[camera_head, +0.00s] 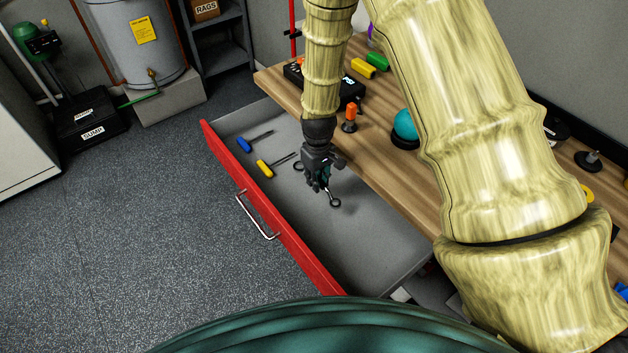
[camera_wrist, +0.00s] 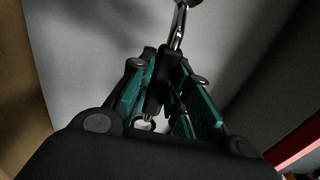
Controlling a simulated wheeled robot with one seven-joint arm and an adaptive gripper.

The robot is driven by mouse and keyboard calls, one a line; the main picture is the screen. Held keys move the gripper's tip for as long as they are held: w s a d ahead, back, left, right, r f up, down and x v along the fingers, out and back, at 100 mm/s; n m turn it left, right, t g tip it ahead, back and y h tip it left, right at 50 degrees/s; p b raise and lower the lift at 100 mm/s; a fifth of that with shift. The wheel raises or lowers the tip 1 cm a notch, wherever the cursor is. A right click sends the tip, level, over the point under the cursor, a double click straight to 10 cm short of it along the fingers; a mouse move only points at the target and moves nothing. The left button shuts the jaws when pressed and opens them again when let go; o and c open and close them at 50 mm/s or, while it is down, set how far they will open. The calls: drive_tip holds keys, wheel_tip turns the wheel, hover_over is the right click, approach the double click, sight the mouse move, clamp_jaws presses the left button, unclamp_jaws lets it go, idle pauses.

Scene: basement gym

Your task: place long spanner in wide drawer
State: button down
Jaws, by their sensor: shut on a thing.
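The wide drawer is pulled open, with a red front (camera_head: 300,255), a metal bar handle (camera_head: 258,218) and a grey inside (camera_head: 375,245). My gripper (camera_head: 323,184) is over the drawer's inside, pointing down. It is shut on the long spanner (camera_head: 335,202), whose dark metal ring end shows just beyond the fingers. In the wrist view the shiny spanner shaft (camera_wrist: 178,28) runs up from between the teal-padded fingers of my gripper (camera_wrist: 165,88). I cannot tell whether the spanner touches the drawer floor.
A blue-handled tool (camera_head: 245,145) and a yellow-handled tool (camera_head: 265,168) lie near the drawer's far end. The near end is clear.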

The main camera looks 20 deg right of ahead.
drive_tip(key=shift+w+d+f, duration=0.1)
drive_tip(key=shift+w+f, duration=0.05)
drive_tip(key=shift+w, duration=0.7)
drive_tip(key=shift+f+p, duration=0.7)
drive_tip(key=shift+f, duration=1)
drive_tip(key=shift+f, duration=0.15)
drive_tip(key=c, duration=1.3)
unclamp_jaws()
drive_tip(key=shift+c, duration=0.2)
drive_tip(key=shift+r+b, duration=1.35)
drive_tip(key=shift+r, duration=4.8)
